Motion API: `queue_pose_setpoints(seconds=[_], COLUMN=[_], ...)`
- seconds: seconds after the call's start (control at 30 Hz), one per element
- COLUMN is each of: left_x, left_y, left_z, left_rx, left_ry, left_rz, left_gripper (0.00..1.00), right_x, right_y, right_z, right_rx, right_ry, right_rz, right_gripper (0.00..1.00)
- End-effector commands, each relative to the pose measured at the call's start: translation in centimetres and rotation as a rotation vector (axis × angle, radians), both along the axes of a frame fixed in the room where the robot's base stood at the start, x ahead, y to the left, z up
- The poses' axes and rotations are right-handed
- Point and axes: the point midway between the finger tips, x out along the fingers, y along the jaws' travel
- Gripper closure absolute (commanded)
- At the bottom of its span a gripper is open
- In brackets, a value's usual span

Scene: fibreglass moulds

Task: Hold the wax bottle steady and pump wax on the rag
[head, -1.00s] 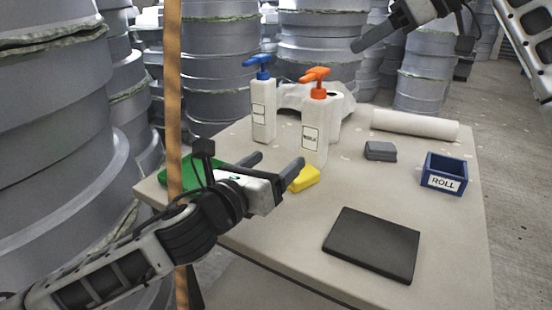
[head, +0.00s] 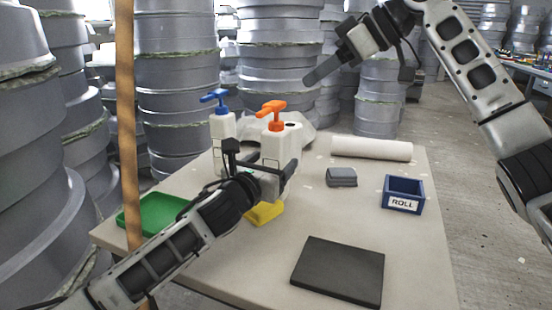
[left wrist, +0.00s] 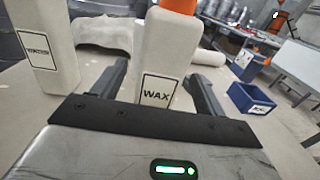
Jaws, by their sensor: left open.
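The wax bottle (head: 283,139) is white with an orange pump head and stands upright on the table. Its WAX label faces me in the left wrist view (left wrist: 158,92). My left gripper (head: 264,166) is open at the bottle's lower body. In the left wrist view its fingers (left wrist: 162,78) lie either side of the bottle, and I cannot tell whether they touch it. My right gripper (head: 310,76) is raised above and right of the orange pump, apart from it; its jaw opening is unclear. A folded grey cloth (head: 341,177), perhaps the rag, lies right of the bottle.
A white bottle with a blue pump (head: 222,128) stands close on the left. A yellow block (head: 264,213) sits in front, a green tray (head: 160,211) at left. A dark slab (head: 338,271), a blue ROLL box (head: 403,194) and a white roll (head: 372,149) lie rightward.

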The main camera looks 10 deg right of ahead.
Motion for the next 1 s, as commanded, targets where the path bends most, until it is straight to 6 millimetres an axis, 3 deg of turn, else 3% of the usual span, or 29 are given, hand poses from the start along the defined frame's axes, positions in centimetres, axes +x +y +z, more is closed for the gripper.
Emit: queue_pose_setpoints(seconds=[0.23, 0.63, 0.67, 0.83, 1.0], left_x=[1.9, 2.2, 2.2, 2.2, 2.2], left_y=[-1.4, -1.7, -1.7, -1.7, -1.7], left_z=[0.1, 0.0, 0.0, 0.0, 0.0], left_rx=[-0.001, -0.001, -0.001, -0.001, -0.001], left_ry=[0.001, 0.001, 0.001, 0.001, 0.001], left_rz=[0.001, 0.000, 0.000, 0.000, 0.000], left_gripper=[0.27, 0.27, 0.33, 0.80, 0.81], right_x=[0.0, 0.0, 0.0, 0.0, 0.0], right_y=[0.0, 0.0, 0.0, 0.0, 0.0], right_z=[0.0, 0.0, 0.0, 0.0, 0.0], right_rx=[0.000, 0.000, 0.000, 0.000, 0.000], right_ry=[0.000, 0.000, 0.000, 0.000, 0.000], right_rz=[0.000, 0.000, 0.000, 0.000, 0.000], right_gripper=[0.64, 0.64, 0.64, 0.64, 0.64])
